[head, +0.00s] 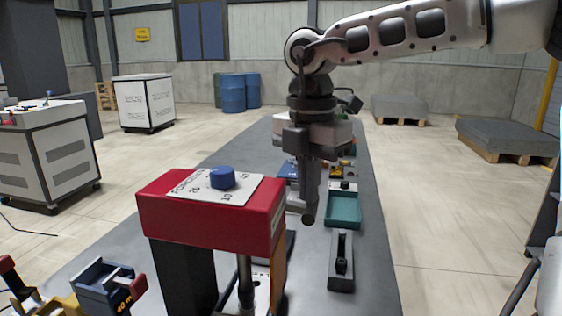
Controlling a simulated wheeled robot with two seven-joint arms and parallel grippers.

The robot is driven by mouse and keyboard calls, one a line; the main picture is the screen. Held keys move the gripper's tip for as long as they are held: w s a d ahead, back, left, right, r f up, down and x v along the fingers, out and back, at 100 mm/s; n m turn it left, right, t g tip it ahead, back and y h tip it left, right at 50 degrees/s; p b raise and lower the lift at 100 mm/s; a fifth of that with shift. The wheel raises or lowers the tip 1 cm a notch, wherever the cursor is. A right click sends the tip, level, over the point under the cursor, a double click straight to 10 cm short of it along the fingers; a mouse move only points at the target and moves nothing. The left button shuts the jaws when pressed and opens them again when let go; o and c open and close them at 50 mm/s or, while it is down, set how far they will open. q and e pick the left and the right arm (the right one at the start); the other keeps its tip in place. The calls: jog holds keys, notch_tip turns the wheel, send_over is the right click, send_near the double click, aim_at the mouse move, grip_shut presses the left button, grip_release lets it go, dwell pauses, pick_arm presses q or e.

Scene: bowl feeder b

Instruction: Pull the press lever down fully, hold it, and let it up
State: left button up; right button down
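The press (210,215) stands at the near end of the bench. It has a red head, a blue knob (222,177) on a numbered white plate, a dark column and a metal ram (245,285). A short pale piece (295,203), probably part of the press lever, shows at the right side of the head, partly hidden by my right gripper. My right gripper (309,195) points down just right of the red head, with its fingers over that piece. The fingers are seen edge-on, so their gap and any contact are unclear. My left gripper is out of view.
A green tray (344,224) and a dark block with a black knob (341,262) lie right of the press. A dark blue and yellow fixture (105,290) is at lower left. Further items stand behind the gripper.

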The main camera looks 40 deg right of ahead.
notch_tip(320, 180, up, 3)
jog(key=shift+r+p, duration=0.15)
jog(key=shift+p, duration=0.85)
jog(key=shift+w+a+r+p, duration=0.1)
jog(key=shift+r+p, duration=0.4)
jog(key=shift+r, duration=0.2)
pick_arm(q)
jog(key=p, duration=0.1)
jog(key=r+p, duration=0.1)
jog(key=p, duration=0.1)
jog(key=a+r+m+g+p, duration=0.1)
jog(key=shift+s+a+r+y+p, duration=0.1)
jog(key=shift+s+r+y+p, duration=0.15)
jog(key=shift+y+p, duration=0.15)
pick_arm(e)
notch_tip(320, 180, up, 6)
jog(key=shift+w+r, duration=0.15)
jog(key=shift+r, duration=0.05)
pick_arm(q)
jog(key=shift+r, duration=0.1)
pick_arm(e)
jog(key=shift+a, duration=0.1)
jog(key=shift+f, duration=0.1)
